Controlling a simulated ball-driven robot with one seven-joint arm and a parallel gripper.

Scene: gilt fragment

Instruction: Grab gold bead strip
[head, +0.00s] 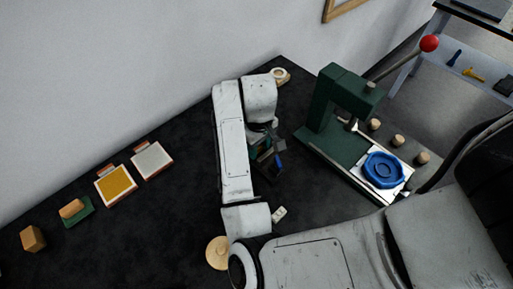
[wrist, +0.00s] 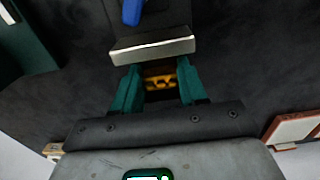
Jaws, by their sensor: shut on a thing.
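In the wrist view, the gold bead strip (wrist: 160,82) shows as a small yellow, notched piece between the teal fingers of my gripper (wrist: 160,70). The fingers are shut on it, and they hide its ends. In the head view, my gripper (head: 264,158) is over the dark table, partly hidden by my arm. The strip cannot be made out there.
A green press (head: 334,103) with a red-knobbed lever (head: 429,43) stands right of my arm. A blue dish (head: 384,169) sits before it near several wooden pegs (head: 397,142). Yellow (head: 116,186) and white (head: 151,160) framed pads lie left. A wooden disc (head: 217,252) lies near the front.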

